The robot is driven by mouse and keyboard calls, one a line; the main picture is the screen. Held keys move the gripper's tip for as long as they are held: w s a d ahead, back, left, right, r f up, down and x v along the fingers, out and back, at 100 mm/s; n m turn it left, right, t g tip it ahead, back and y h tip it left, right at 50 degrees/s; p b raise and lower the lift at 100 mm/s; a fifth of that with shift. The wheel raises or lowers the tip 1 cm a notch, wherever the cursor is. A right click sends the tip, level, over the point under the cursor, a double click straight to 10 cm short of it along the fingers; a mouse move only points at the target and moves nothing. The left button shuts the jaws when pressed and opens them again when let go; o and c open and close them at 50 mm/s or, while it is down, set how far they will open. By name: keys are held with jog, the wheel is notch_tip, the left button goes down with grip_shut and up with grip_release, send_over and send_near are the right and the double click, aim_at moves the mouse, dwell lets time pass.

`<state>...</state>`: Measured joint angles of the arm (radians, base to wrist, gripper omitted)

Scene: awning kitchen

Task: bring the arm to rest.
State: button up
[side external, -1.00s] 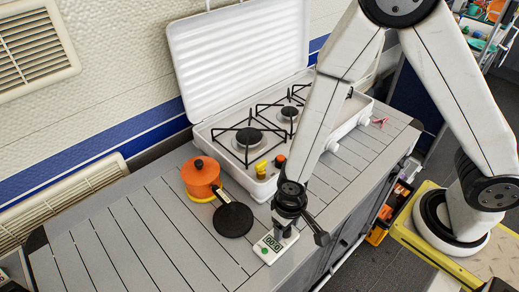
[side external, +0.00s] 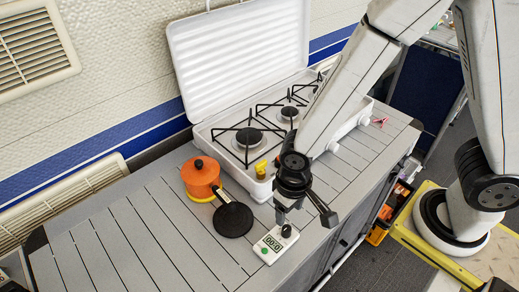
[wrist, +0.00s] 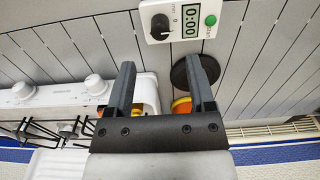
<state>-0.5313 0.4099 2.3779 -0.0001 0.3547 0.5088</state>
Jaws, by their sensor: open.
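My gripper (side external: 281,219) is open and empty, pointing down just above the white timer. The wrist view shows its two dark fingers (wrist: 160,65) spread apart with nothing held between them. The timer (side external: 268,252) lies on the slatted counter near its front edge.
A black pan (side external: 233,220) lies left of the timer. The counter's left part (side external: 110,240) is clear.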

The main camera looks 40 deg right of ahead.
dwell(0.3)
jog(key=w+d+r+t, duration=0.1)
jog(key=d+r, duration=0.3)
jog(key=d, duration=0.3)
jog(key=w+d+r+t, duration=0.1)
jog(key=d+r, duration=0.3)
jog(key=d, duration=0.4)
jog(key=shift+w+r+t, duration=0.2)
jog(key=shift+w+t, duration=0.05)
jog(key=shift+t, duration=0.05)
dwell(0.4)
